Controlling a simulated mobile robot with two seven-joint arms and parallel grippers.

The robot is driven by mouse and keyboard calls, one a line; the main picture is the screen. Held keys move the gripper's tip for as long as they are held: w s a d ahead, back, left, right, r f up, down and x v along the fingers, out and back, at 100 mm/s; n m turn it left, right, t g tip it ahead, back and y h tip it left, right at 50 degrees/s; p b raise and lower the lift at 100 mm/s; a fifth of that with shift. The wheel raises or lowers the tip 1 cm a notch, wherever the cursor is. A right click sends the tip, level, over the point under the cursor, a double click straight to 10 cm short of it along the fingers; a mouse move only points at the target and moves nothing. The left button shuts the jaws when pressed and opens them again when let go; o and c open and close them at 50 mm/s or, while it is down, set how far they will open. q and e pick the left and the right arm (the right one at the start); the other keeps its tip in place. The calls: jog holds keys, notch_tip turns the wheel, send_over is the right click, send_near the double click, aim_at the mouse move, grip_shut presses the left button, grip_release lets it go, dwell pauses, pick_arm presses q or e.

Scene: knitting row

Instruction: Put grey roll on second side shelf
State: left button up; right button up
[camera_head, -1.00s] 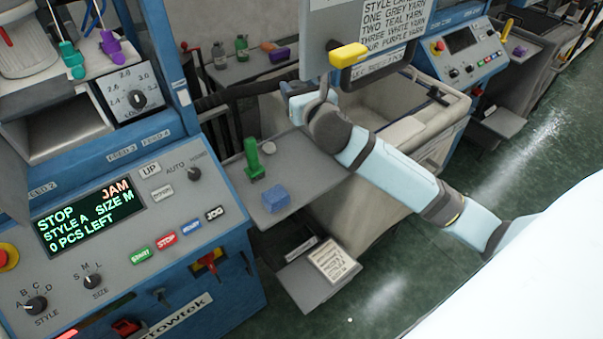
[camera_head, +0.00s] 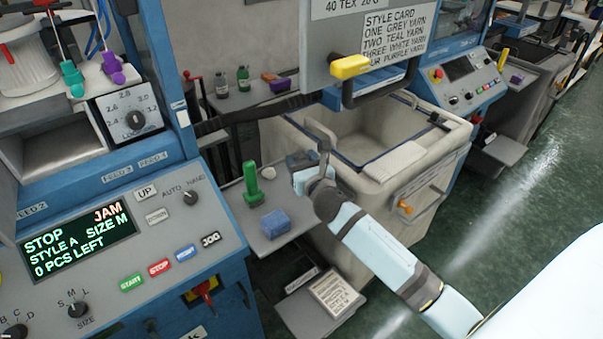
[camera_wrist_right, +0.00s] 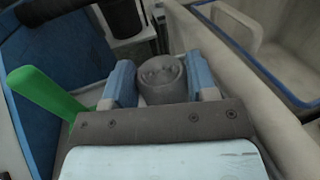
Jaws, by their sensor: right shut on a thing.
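My right gripper (camera_head: 300,178) is over the far right part of the grey side shelf (camera_head: 292,232) beside the near machine. In the right wrist view its two blue fingers (camera_wrist_right: 161,84) are shut on a grey roll (camera_wrist_right: 162,76), whose round top faces the camera. In the head view the roll is mostly hidden by the gripper, and I cannot tell whether it touches the shelf. A second grey side shelf (camera_head: 503,150) stands by the farther machine. My left gripper is not in view.
A pale bin (camera_head: 385,185) stands close right of my gripper. A yellow-handled panel (camera_head: 350,67) hangs above. A lower shelf carries a printed card (camera_head: 333,293).

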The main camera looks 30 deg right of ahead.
jog(key=shift+f+b, duration=0.45)
jog(key=shift+f, duration=1.5)
jog(key=o, duration=0.9)
jog(key=shift+r, duration=0.1)
jog(key=shift+s+r, duration=0.1)
jog(key=s+a, duration=0.2)
jog(key=s, duration=0.9)
jog(key=s+a+f+m+g+y, duration=0.3)
jog(key=s+a+f+m, duration=0.4)
jog(key=m, duration=0.8)
jog(key=s+a+f+m+g+y, duration=0.3)
jog(key=s+a+f+m, duration=0.5)
jog(key=m, duration=0.8)
jog(key=s+f+g, duration=0.1)
jog(key=s+f, duration=0.2)
jog(key=f, duration=0.1)
jog(key=shift+f+b, duration=0.35)
jog(key=shift+f, duration=0.05)
